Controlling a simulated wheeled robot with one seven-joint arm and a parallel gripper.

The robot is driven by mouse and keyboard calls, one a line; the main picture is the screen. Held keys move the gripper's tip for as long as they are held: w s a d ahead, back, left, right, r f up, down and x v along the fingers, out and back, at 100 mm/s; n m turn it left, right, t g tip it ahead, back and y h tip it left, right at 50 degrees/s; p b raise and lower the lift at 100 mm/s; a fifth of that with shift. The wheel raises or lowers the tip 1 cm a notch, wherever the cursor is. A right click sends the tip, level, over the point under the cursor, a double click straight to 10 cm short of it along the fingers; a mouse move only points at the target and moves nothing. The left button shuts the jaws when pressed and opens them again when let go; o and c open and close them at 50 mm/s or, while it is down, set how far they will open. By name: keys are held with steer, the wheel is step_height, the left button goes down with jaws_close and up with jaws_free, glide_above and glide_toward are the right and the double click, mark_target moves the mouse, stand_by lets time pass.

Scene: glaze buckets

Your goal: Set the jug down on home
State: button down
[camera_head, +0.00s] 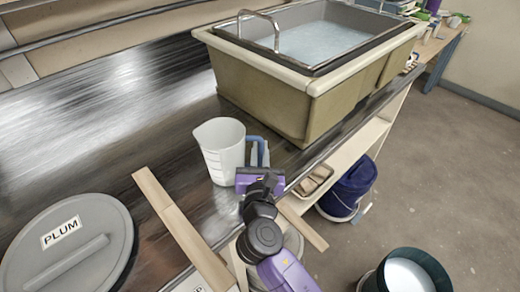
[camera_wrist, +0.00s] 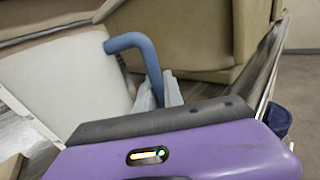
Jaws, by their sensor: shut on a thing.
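The jug (camera_head: 220,150) is white with measuring marks and a blue handle, and it is upright over the dark metal counter (camera_head: 150,115). In the wrist view its white side (camera_wrist: 70,85) fills the left and its blue handle (camera_wrist: 143,50) bends down to the fingers. My gripper (camera_head: 258,155) is shut on the jug's handle from the right. Its grey fingertips also show in the wrist view (camera_wrist: 160,92). I cannot tell whether the jug's base touches the counter. No spot marked as home can be made out.
A big tan basin (camera_head: 265,90) of pale liquid with a metal handle stands behind the jug. A grey lid (camera_head: 70,255) labelled PLUM is at the lower left. A wooden strip (camera_head: 180,228) lies between. Buckets (camera_head: 350,188) stand below right. The counter left of the jug is clear.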

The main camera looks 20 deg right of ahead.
steer(key=shift+f, duration=0.1)
steer(key=c, duration=1.9)
jaws_free()
steer(key=shift+f, duration=0.1)
steer(key=o, duration=0.4)
steer(key=shift+o, duration=0.2)
steer(key=shift+r, duration=0.3)
steer(key=b+v, duration=0.1)
steer(key=v, duration=1.1)
steer(key=shift+f, duration=0.1)
